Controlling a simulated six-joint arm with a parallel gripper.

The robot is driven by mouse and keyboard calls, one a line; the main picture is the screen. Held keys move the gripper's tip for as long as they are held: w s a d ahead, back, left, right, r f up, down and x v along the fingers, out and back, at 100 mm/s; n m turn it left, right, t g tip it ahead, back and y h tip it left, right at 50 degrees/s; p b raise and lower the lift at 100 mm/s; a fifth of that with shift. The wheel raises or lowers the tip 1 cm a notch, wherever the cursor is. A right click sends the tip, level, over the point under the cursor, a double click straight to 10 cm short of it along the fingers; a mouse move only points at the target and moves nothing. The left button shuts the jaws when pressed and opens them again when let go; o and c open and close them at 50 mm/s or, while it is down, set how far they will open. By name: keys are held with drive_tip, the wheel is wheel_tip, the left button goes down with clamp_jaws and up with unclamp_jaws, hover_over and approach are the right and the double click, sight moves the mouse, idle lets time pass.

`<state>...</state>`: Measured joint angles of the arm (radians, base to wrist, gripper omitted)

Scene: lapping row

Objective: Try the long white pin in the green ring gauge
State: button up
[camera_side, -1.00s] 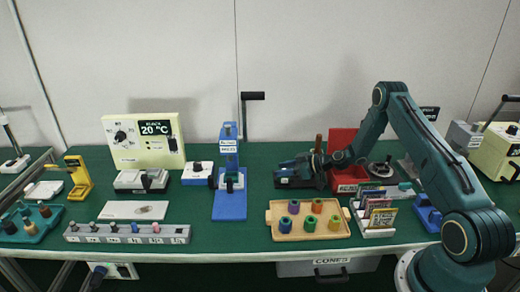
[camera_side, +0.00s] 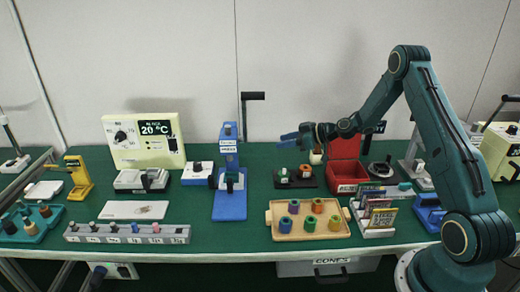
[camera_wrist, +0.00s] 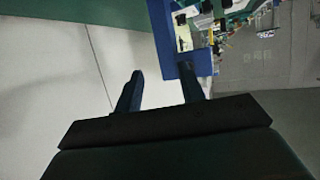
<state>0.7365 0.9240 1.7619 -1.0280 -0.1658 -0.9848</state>
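I cannot make out the long white pin for certain. A dark stand (camera_side: 295,184) behind the tray carries small white-bodied pieces, one green-marked and one red-marked. My gripper (camera_side: 284,139) is raised above and behind that stand, its fingers pointing left. In the wrist view, its two fingers (camera_wrist: 160,86) are apart with nothing between them. A cream-coloured piece (camera_side: 316,156) shows just under my wrist, partly hidden.
An open red box (camera_side: 347,172) stands right of the dark stand, with a card rack (camera_side: 376,218) before it. A blue press (camera_side: 230,180) with a black crank stands left of my gripper. A grey pin rack (camera_side: 126,233) lies front left. Bench between press and tray is clear.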

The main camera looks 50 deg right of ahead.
wheel_tip(320, 180, up, 8)
idle(0.5)
drive_tip(key=shift+a+r, duration=0.1)
drive_tip(key=shift+r, duration=0.05)
idle(0.3)
drive_tip(key=s+a+r+g+h, duration=0.1)
drive_tip(key=s+a+r+g, duration=0.1)
drive_tip(key=s+a+r, duration=0.5)
drive_tip(key=s+a+r+g+h, duration=0.1)
drive_tip(key=s+a+r+g, duration=0.3)
drive_tip(key=a, duration=0.5)
drive_tip(key=s+a+m+h, duration=0.1)
drive_tip(key=s+m, duration=0.1)
drive_tip(key=s, duration=1.1)
drive_tip(key=s+a+r+m+h, duration=0.1)
drive_tip(key=s+a+m+h, duration=0.1)
drive_tip(key=s, duration=1)
drive_tip(key=shift+s+a+m+g, duration=0.2)
drive_tip(key=shift+s+m+g, duration=0.1)
drive_tip(key=shift+s+m, duration=0.1)
drive_tip(key=shift+w+r, duration=0.15)
